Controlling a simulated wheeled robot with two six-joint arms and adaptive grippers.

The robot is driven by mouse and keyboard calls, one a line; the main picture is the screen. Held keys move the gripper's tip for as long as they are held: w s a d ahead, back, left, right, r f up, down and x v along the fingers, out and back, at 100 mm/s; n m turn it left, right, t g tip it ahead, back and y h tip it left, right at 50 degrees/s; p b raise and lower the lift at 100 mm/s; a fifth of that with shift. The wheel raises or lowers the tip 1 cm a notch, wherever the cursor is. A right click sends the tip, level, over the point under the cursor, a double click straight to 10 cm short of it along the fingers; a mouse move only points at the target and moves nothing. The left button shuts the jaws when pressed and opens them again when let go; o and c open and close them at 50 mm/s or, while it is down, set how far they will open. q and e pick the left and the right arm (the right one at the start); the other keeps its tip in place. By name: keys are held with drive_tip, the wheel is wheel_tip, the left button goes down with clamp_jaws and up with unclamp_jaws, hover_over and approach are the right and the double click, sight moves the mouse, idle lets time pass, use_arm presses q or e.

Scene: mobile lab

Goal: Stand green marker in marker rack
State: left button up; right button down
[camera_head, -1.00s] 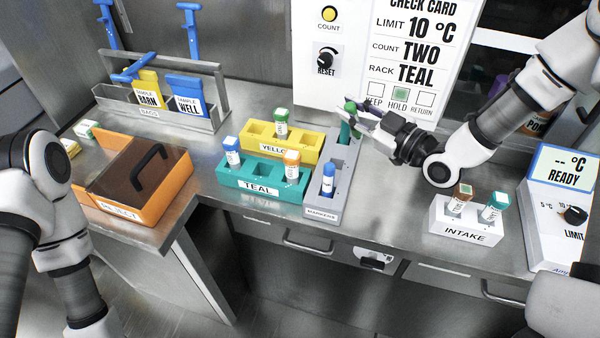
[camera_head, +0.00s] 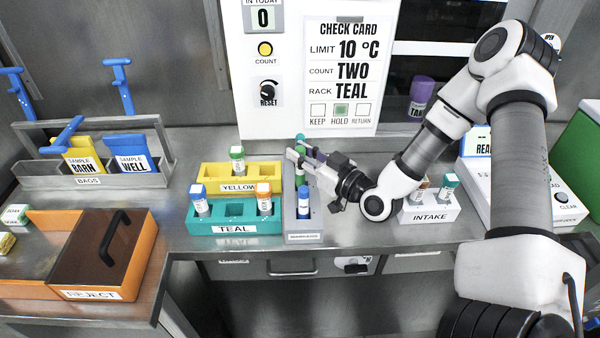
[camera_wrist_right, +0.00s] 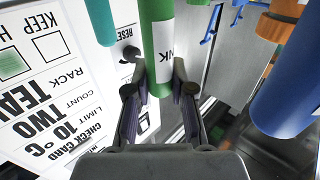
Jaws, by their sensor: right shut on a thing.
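The green marker (camera_head: 300,171) is upright at the back part of the grey marker rack (camera_head: 289,222) in the head view. My right gripper (camera_head: 296,153) is shut on it. In the wrist view the green marker (camera_wrist_right: 162,45) stands between the two fingers (camera_wrist_right: 160,88). Its lower end is hidden, so I cannot tell whether it is seated in a hole. A blue marker (camera_head: 304,197) stands in the front of the rack. My left gripper is out of view.
The teal rack (camera_head: 234,228) and yellow rack (camera_head: 215,184) stand directly left of the marker rack. The intake block (camera_head: 430,216) is to the right. The check card panel (camera_head: 340,80) is close behind. An orange reject bin (camera_head: 92,294) is far left.

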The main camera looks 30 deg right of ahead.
sight(300, 169)
drive_tip(key=f, duration=0.3)
drive_tip(key=shift+s+d+f, duration=0.15)
drive_tip(key=shift+d+f, duration=0.05)
drive_tip(key=shift+f, duration=0.1)
drive_tip(key=shift+a+f+b, duration=0.1)
drive_tip(key=shift+b, duration=0.3)
drive_tip(key=c, duration=1)
unclamp_jaws()
